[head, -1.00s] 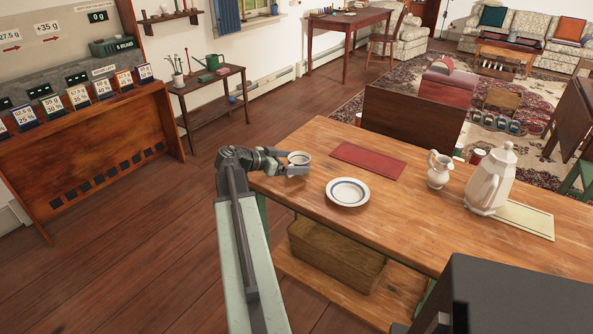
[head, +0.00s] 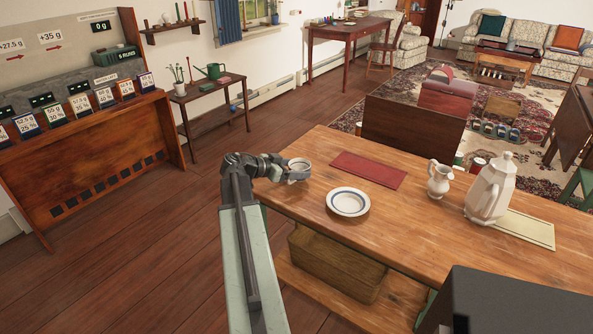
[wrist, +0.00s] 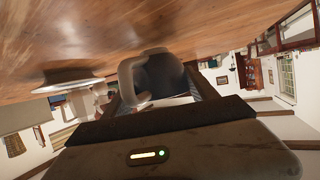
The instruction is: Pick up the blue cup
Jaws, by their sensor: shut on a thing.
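My gripper (head: 299,173) is shut on a small cup (head: 299,163) at the table's left end. In the head view the cup looks pale with a light rim, and the fingers hide part of it. In the wrist view the cup (wrist: 165,75) sits between the fingers, with a dark grey-blue body in shade and a pale handle (wrist: 127,80). It seems to be just above the tabletop, but the gap is hard to judge. A white plate with a blue ring (head: 348,202) lies to its right, apart from it.
The wooden table (head: 420,240) also bears a red mat (head: 368,169), a small white jug (head: 440,175), a tall white pot (head: 490,188) and a pale board (head: 523,228). A basket (head: 335,265) stands below. Open floor (head: 130,240) lies to the left.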

